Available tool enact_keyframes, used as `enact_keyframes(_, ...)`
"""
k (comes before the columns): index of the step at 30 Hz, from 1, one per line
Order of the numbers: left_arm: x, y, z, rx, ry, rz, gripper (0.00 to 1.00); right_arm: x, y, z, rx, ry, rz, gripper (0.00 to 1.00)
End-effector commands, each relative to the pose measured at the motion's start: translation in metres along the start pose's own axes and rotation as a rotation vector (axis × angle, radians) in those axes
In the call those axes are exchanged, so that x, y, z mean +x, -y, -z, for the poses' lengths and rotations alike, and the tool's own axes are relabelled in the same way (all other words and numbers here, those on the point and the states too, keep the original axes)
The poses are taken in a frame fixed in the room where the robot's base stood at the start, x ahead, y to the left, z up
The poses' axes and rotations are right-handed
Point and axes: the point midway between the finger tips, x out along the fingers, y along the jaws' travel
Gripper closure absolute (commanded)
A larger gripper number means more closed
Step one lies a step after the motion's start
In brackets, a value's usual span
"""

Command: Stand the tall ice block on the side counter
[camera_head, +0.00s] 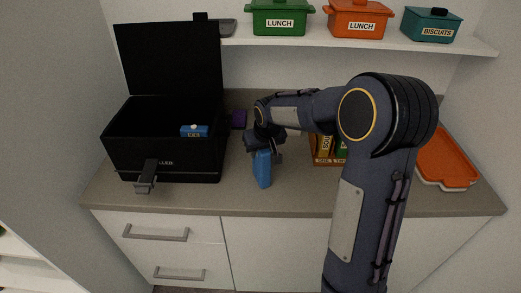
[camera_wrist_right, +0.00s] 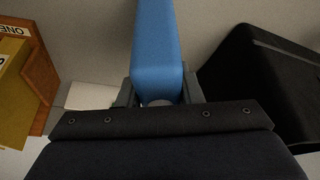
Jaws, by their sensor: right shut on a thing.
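The tall ice block (camera_head: 262,170) is a long blue block, in the head view right of the black cooler and over the counter (camera_head: 205,198). It hangs nearly upright below my right gripper (camera_head: 264,150), slightly tilted; I cannot tell whether its lower end touches the counter. The right wrist view shows the same block (camera_wrist_right: 157,45) between the fingers of my right gripper (camera_wrist_right: 158,92), which is shut on it. My left gripper is not in view.
The black cooler (camera_head: 130,155) stands open at left with a small blue-and-white pack (camera_head: 194,131) inside. A purple item (camera_head: 239,118) lies behind. A box of cartons (camera_head: 324,150) and an orange-lidded container (camera_head: 446,160) are at right. A shelf (camera_head: 300,41) holds labelled pots.

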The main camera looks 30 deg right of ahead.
Motion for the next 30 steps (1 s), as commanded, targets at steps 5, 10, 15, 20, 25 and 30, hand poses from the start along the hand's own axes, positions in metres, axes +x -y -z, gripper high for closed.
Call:
enact_keyframes(5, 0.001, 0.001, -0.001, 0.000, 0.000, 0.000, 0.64, 0.001, 0.000, 0.000, 0.000, -0.002, 0.000, 1.00)
enact_keyframes(10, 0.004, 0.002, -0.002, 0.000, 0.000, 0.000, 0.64, 0.004, 0.000, -0.001, 0.000, -0.002, 0.000, 1.00)
enact_keyframes(15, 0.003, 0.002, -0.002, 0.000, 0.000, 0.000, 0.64, 0.004, 0.000, -0.001, 0.000, -0.001, 0.000, 0.52)
enact_keyframes(20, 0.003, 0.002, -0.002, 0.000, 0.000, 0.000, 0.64, 0.004, 0.000, -0.002, 0.000, -0.001, 0.000, 0.42)
enact_keyframes(25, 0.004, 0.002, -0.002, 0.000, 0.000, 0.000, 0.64, 0.004, 0.000, -0.002, 0.000, 0.001, 0.000, 0.42)
enact_keyframes(30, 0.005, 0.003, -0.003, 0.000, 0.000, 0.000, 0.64, -0.010, 0.000, -0.001, 0.000, -0.004, 0.001, 0.42)
